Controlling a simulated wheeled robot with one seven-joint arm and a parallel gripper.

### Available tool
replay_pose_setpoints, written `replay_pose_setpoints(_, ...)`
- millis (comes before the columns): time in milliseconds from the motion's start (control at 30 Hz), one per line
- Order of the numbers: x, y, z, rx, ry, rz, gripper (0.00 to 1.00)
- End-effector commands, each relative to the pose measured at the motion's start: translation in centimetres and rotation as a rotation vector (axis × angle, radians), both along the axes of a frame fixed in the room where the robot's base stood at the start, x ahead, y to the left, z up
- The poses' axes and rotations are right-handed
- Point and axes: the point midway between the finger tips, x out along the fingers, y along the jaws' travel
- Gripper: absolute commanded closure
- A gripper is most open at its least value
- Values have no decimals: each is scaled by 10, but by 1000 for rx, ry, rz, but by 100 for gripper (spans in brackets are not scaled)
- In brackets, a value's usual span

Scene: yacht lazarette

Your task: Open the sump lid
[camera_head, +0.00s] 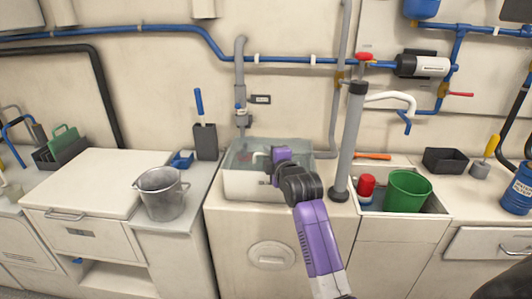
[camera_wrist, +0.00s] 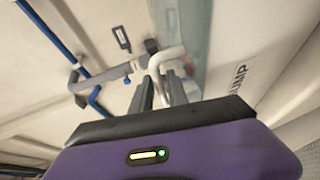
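The sump is a pale box (camera_head: 250,187) in the middle of the counter, with a clear, glassy lid (camera_head: 240,146) at its top. The box shows at the right in the wrist view, with part of the lettering "SUMP" (camera_wrist: 238,78); the lid's clear pane (camera_wrist: 203,35) is beside it. A pale bent handle (camera_wrist: 168,57) shows at the lid. My gripper (camera_head: 268,158) is over the box, reaching to the handle. In the wrist view its fingers (camera_wrist: 166,93) stand apart with the handle between them. I cannot tell whether they touch it. The lid looks down on the box.
A grey standing pipe (camera_head: 350,140) rises just right of the sump. Further right, a green bucket (camera_head: 406,191) and a red-topped item (camera_head: 366,187) sit in a basin. A metal bucket (camera_head: 161,194) and a blue-handled tool (camera_head: 199,102) are to the left.

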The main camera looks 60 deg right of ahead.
Motion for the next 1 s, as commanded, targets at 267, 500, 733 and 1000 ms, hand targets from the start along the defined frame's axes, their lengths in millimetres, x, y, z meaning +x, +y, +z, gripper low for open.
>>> replay_pose_setpoints(267, 19, -18, -5, -1, -1, 1, 80)
replay_pose_setpoints(500, 21, -20, -5, 0, -2, 1, 80)
replay_pose_setpoints(733, 21, -20, -5, 0, -2, 1, 100)
replay_pose_setpoints(1000, 20, -20, -6, 1, -1, 1, 100)
